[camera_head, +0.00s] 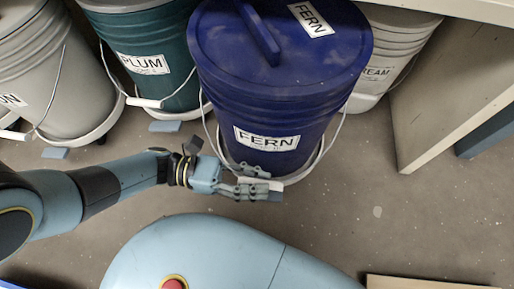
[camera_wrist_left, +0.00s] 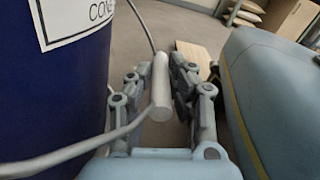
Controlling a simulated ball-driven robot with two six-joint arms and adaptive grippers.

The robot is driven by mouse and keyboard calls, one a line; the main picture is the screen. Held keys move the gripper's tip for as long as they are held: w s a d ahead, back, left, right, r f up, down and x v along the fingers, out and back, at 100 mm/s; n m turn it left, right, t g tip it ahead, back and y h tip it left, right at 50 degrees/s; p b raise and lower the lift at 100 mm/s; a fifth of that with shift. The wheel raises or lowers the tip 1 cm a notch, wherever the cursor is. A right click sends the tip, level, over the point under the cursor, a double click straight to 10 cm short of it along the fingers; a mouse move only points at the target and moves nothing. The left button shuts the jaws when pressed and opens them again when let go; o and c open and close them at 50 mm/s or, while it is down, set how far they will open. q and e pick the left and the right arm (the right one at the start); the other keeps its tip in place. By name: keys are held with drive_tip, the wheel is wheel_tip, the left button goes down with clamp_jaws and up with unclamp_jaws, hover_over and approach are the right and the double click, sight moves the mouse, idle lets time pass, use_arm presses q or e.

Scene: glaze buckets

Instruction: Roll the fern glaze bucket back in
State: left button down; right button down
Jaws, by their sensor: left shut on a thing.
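The fern glaze bucket (camera_head: 262,95) is dark blue, with a blue lid and white FERN labels on lid and side. It stands upright on a white wheeled dolly (camera_head: 318,162), mostly hidden below it. Its wire handle hangs down at the front, with a pale cylindrical grip. My left gripper (camera_head: 260,182) is at the bucket's lower front, shut on this handle grip. In the left wrist view the handle grip (camera_wrist_left: 160,88) lies between the two fingers, and the blue bucket wall (camera_wrist_left: 75,95) is close on the left. My right gripper is not in view.
A green PLUM bucket (camera_head: 150,62) stands close on the left, a grey bucket (camera_head: 45,75) farther left. A pale bucket labelled REAM in part (camera_head: 385,60) stands behind right. A pale panel (camera_head: 440,110) bounds the right. A wooden board (camera_head: 425,283) lies at the front. The floor between is clear.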

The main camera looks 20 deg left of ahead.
use_arm(q)
drive_tip(key=shift+w+a, duration=0.15)
drive_tip(key=shift+w, duration=0.1)
drive_tip(key=shift+r, duration=0.1)
drive_tip(key=c, duration=1.2)
unclamp_jaws()
drive_tip(key=shift+w, duration=0.1)
drive_tip(key=shift+s+a, duration=0.25)
drive_tip(key=shift+a, duration=0.15)
drive_tip(key=v, duration=1.1)
drive_tip(key=shift+a, duration=0.1)
